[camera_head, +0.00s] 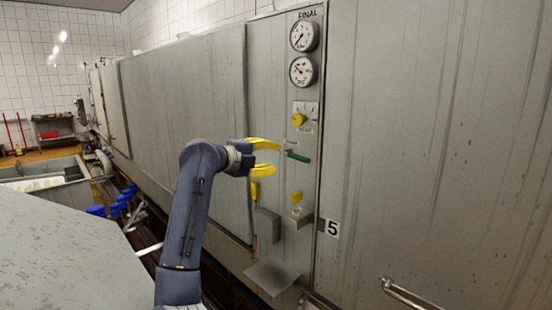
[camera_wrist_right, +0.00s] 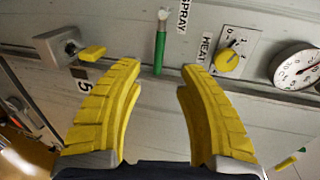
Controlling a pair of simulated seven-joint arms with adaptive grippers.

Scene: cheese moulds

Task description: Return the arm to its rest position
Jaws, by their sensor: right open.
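My right gripper (camera_head: 275,158) is open and empty, with its yellow fingers spread and pointing at the grey control panel (camera_head: 283,90). A green-handled lever (camera_head: 299,156) sticks out from the panel just beyond the fingertips. In the right wrist view the green lever (camera_wrist_right: 160,52) hangs between the two fingers of the gripper (camera_wrist_right: 159,72) in the picture, and neither finger visibly touches it. My right arm reaches up from the bottom of the head view. My left gripper is not in view.
Near the lever are a yellow HEAT knob (camera_head: 299,120), two dials (camera_head: 303,36) above and a yellow handle (camera_head: 297,197) below. A metal shelf (camera_head: 272,277) juts out low on the panel. A grey surface (camera_head: 65,255) fills the lower left. A door handle (camera_head: 408,294) is at lower right.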

